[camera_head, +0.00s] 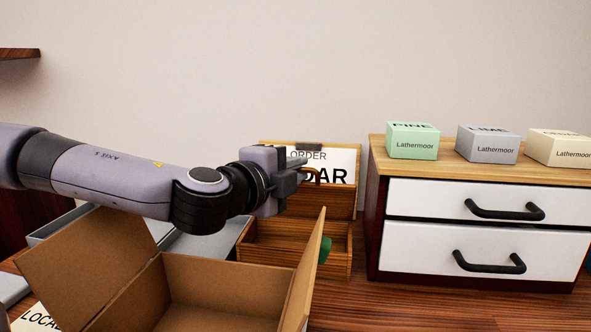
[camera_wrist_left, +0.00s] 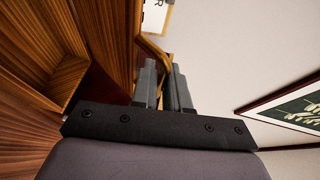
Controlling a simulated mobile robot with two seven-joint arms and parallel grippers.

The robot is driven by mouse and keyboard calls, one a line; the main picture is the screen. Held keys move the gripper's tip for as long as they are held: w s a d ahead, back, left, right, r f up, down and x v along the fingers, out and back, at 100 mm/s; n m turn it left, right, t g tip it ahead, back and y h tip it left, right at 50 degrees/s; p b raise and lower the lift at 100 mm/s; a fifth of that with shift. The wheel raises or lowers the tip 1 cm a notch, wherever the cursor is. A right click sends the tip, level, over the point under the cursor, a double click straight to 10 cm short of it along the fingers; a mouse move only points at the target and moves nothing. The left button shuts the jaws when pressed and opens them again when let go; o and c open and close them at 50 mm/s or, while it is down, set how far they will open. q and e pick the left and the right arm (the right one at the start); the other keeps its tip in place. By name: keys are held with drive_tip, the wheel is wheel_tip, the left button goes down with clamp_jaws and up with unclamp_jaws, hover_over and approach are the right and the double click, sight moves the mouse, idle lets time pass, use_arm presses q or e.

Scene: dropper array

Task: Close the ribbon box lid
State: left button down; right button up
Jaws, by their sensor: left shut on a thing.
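The ribbon box (camera_head: 340,250) is a striped wooden box at the middle of the head view, open at the top. Its wooden lid (camera_head: 338,206) stands up at the back. My left gripper (camera_head: 300,170) is at the upper part of the lid, shut on a curved tan handle. In the left wrist view the grey fingers (camera_wrist_left: 166,85) close around this handle (camera_wrist_left: 150,48), beside the lid (camera_wrist_left: 122,40). Something green (camera_head: 325,249) shows inside the box. My arm and a cardboard flap hide the box's left part. My right gripper is out of view.
An open cardboard box (camera_head: 215,285) stands in front, one flap close to the ribbon box. A white order card (camera_head: 335,162) stands behind the lid. A drawer cabinet (camera_head: 480,205) with several soap boxes is on the right. A grey tray (camera_head: 60,222) lies behind the carton.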

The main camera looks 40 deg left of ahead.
use_arm(q)
drive_tip(key=shift+s+d+f, duration=0.1)
drive_tip(key=shift+s+f, duration=0.1)
drive_tip(key=shift+f, duration=0.05)
drive_tip(key=c, duration=1.5)
unclamp_jaws()
